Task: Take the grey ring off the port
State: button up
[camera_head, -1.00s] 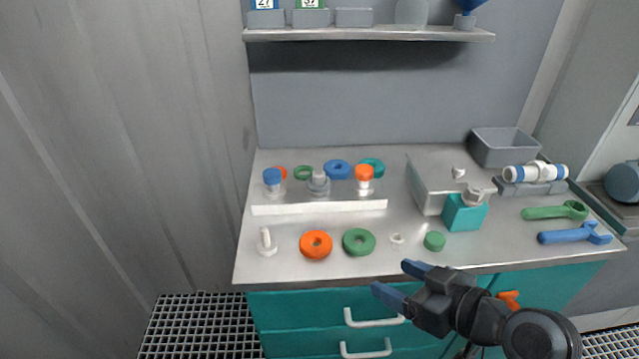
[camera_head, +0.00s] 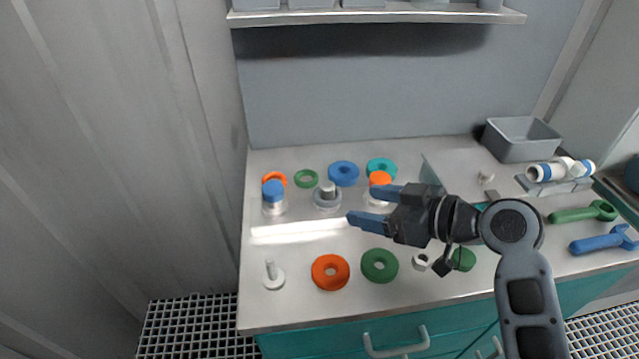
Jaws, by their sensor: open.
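The grey ring (camera_head: 327,204) sits low around the middle port (camera_head: 327,188) on the pale metal block (camera_head: 300,232), between a blue-capped port (camera_head: 273,192) on the left and an orange-capped port (camera_head: 379,179) on the right. My gripper (camera_head: 369,206) is open and empty, its two blue fingers pointing left. It is to the right of the grey ring and apart from it, in front of the orange-capped port, which it partly hides.
Orange, green, blue and teal rings lie behind the block. An orange ring (camera_head: 330,272), a green ring (camera_head: 379,265) and a white peg (camera_head: 272,275) are in front. A grey bin (camera_head: 522,139), green wrench (camera_head: 585,213) and blue wrench (camera_head: 603,241) are at right.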

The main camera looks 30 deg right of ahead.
aim_at(333, 195)
jog(key=x, duration=0.2)
jog(key=p+x, duration=0.1)
jog(key=x, duration=0.4)
jog(key=shift+w+a+r+p, duration=0.1)
jog(key=shift+w+r+p, duration=0.1)
jog(key=shift+w+p, duration=0.2)
jog(key=c, duration=0.8)
jog(key=shift+r, duration=0.1)
